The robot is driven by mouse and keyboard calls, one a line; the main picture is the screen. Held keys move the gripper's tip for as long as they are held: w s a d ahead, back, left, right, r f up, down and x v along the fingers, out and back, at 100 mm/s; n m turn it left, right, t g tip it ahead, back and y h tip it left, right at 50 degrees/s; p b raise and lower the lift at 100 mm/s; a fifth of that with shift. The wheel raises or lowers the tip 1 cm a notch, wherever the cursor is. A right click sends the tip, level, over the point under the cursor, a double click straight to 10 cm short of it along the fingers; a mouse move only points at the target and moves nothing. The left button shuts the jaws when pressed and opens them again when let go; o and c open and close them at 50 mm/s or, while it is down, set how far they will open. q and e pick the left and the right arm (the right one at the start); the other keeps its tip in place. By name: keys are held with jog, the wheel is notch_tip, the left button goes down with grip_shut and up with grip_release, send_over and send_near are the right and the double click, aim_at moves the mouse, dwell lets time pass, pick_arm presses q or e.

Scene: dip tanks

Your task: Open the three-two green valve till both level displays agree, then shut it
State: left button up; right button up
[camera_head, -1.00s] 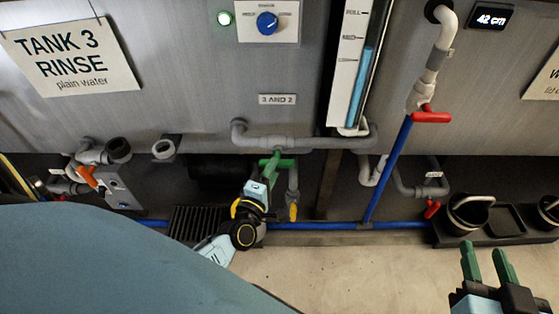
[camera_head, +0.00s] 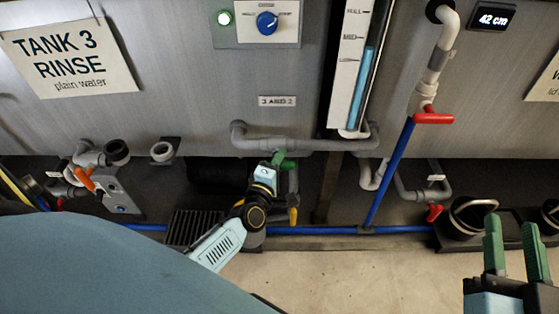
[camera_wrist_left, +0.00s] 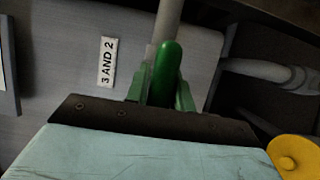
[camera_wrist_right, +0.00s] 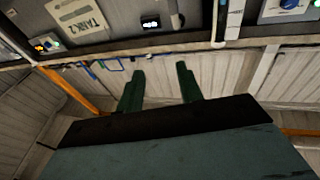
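The green valve (camera_head: 287,163) sits on the grey pipe below the "3 AND 2" label (camera_head: 277,101). My left gripper (camera_head: 272,168) is at it and partly hides it. In the left wrist view, its fingers (camera_wrist_left: 160,95) are closed in on both sides of the upright green handle (camera_wrist_left: 165,68). One level display (camera_head: 492,17) at the top right reads 42 cm. A display (camera_wrist_right: 151,23) also shows by the TANK 2 sign in the right wrist view, too small to read. My right gripper (camera_head: 511,248) is open and empty at the lower right.
A sight gauge (camera_head: 346,75) shows blue liquid near its MID mark. Red-handled valves (camera_head: 433,118) and a blue pipe (camera_head: 388,170) are right of the green valve. An orange valve (camera_head: 85,180) is at left. The floor (camera_head: 350,275) in front is clear.

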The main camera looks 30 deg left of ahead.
pick_arm(q)
grip_shut()
